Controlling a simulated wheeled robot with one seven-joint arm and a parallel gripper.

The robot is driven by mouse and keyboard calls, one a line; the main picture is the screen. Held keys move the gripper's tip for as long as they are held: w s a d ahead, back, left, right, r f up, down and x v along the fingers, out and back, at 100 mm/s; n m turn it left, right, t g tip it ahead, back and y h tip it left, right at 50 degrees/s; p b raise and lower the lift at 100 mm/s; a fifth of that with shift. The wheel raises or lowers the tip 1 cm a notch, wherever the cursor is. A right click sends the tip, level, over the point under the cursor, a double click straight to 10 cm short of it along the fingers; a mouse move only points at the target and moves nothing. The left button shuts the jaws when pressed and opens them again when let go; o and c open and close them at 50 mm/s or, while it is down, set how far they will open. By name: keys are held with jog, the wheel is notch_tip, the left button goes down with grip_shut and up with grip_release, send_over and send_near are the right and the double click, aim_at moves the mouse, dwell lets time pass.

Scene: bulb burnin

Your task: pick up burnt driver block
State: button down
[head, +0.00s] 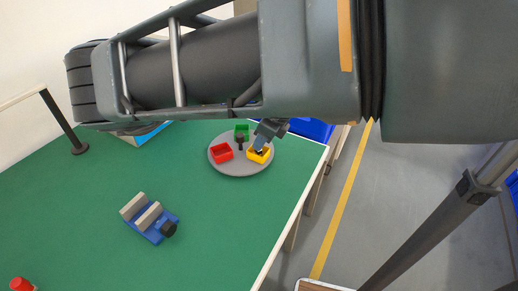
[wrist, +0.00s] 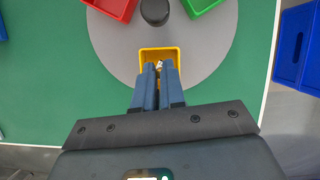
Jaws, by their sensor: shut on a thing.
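My gripper (wrist: 160,72) reaches into the yellow bin (wrist: 146,54) on the round grey turntable. Its fingers are shut on the burnt driver block (wrist: 159,64), of which only a small pale bit shows between the fingertips. The rest of the block is hidden by the fingers and the bin. In the head view my gripper (head: 260,147) points down into the yellow bin (head: 265,158), and the block cannot be made out clearly there.
The turntable (head: 232,168) also carries a red bin (head: 222,152), a green bin (head: 242,129) and a dark central knob (head: 240,139). A blue vise (head: 150,221) stands on the green table (head: 85,205). A red object (head: 20,284) is at lower left. Blue bins (head: 312,129) lie beyond the table edge.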

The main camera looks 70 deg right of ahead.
notch_tip(320, 180, up, 4)
jog(key=shift+r+b, duration=0.1)
jog(key=shift+b, duration=0.3)
jog(key=s+d+r+p, duration=0.3)
jog(key=s+d+r, duration=0.3)
jog(key=s+r, duration=0.3)
jog(key=shift+d+v, duration=0.2)
jog(key=shift+v, duration=1)
